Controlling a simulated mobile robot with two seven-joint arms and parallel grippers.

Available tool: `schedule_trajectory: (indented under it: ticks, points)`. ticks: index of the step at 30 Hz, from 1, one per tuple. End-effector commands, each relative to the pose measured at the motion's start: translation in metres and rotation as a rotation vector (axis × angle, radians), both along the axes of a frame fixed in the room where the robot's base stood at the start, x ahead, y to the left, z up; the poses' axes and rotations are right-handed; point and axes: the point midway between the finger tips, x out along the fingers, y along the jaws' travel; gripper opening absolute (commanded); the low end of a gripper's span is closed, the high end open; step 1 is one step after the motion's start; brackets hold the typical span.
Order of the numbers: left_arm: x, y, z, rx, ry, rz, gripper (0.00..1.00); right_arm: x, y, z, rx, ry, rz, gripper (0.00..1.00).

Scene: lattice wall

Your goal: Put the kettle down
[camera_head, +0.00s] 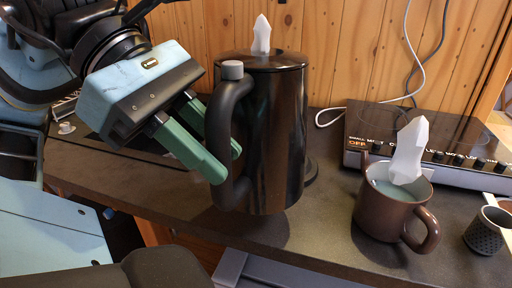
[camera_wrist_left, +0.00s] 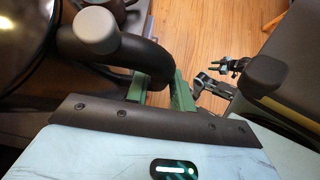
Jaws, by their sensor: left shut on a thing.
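The kettle (camera_head: 276,130) is dark and glossy, with a black handle on its left side and a grey button on top of the handle. It is upright and appears held a little above the counter, with a shadow below it. My left gripper (camera_head: 222,165) has its green fingers shut around the kettle's handle. In the left wrist view the handle (camera_wrist_left: 135,58) runs down between the green fingers (camera_wrist_left: 160,92). A dark round base (camera_head: 311,172) shows on the counter, partly hidden behind the kettle's lower right.
The dark counter (camera_head: 300,218) has free room around the kettle's foot. To the right stand a brown mug (camera_head: 375,215) with bluish liquid, a dark textured cup (camera_head: 486,232) and a hotplate (camera_head: 430,140). White faceted shapes rise above the kettle and mug. A white cord lies behind.

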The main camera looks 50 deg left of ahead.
Motion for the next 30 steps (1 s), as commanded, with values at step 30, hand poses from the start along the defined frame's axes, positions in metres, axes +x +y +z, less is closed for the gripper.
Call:
schedule_trajectory:
  ticks: [30]
  points:
    - [0.134,0.069,-0.008,-0.005,-0.017,0.001,0.00,0.000,0.004,0.047,0.011,-0.017,-0.018,0.36]
